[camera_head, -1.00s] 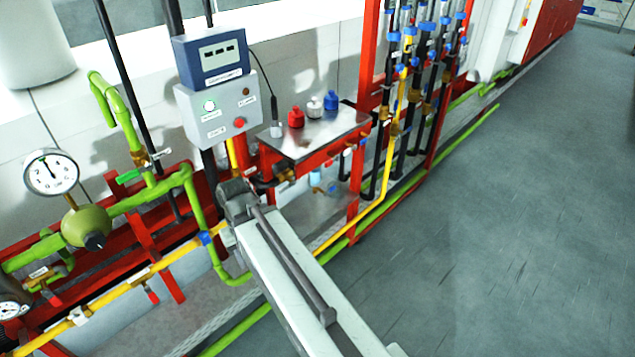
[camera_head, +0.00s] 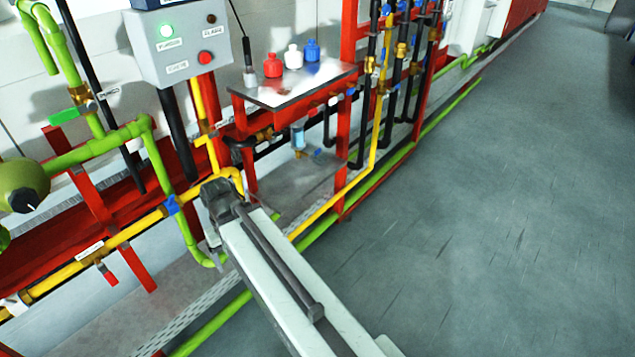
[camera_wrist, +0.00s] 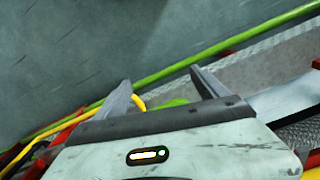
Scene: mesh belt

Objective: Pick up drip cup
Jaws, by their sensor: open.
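A small clear cup with a bluish tint (camera_head: 298,138), which looks like the drip cup, is under the steel shelf in the head view, near brass and blue fittings. It looks upright; what supports it is hard to tell. My gripper (camera_wrist: 160,82) is open in the wrist view, with nothing between its two fingers. It faces the floor and a green pipe. The cup is not visible in the wrist view. In the head view my arm's far end is left of and below the cup, clearly apart from it; the fingers are mostly hidden there.
The steel shelf (camera_head: 290,88) holds red, white and blue bottles. A red post (camera_head: 343,150) and yellow pipe (camera_head: 330,205) stand near the cup. A grey control box (camera_head: 185,45) is at upper left. The floor (camera_head: 490,200) at right is clear.

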